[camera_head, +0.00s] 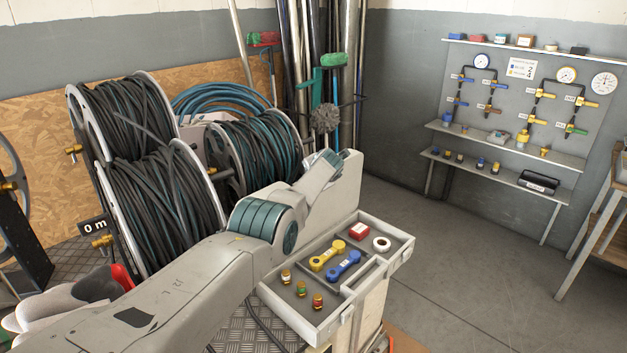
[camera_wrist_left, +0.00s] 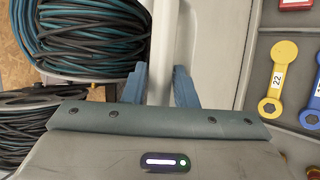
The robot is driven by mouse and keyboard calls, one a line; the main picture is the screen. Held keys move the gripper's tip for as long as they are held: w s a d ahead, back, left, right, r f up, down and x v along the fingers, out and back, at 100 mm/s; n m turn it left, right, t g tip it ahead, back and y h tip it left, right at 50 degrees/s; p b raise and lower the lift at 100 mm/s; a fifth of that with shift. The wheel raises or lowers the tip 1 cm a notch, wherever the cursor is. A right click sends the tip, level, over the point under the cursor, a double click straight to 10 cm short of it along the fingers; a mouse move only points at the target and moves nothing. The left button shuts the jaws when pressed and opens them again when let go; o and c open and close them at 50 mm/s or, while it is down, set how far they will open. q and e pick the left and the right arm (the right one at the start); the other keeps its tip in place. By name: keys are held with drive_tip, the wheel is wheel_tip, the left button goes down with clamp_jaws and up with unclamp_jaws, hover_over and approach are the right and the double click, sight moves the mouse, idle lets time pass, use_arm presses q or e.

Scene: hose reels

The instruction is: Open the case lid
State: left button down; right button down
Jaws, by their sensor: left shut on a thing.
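The case (camera_head: 293,326) is a light grey box with a dark grey inside. Its lid (camera_head: 346,192) stands raised, about upright, along the back left side of the case. My left arm comes in from the left, and its gripper (camera_head: 322,160) is at the upper part of the lid. In the left wrist view the two blue-grey fingers (camera_wrist_left: 160,88) are on either side of the lid's pale edge (camera_wrist_left: 160,45), shut on it. The lid's lower left part is hidden behind my arm. My right gripper does not show.
The case holds a yellow wrench (camera_head: 327,255), a blue wrench (camera_head: 343,265), a red box (camera_head: 359,231), a white tape roll (camera_head: 381,244) and several brass fittings. Hose reels (camera_head: 165,205) stand close behind my left arm. The floor to the right (camera_head: 470,270) is clear.

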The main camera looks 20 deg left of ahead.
use_arm(q)
drive_tip(key=shift+s+a+f, duration=0.1)
drive_tip(key=shift+a+f, duration=0.05)
drive_tip(key=shift+f, duration=0.2)
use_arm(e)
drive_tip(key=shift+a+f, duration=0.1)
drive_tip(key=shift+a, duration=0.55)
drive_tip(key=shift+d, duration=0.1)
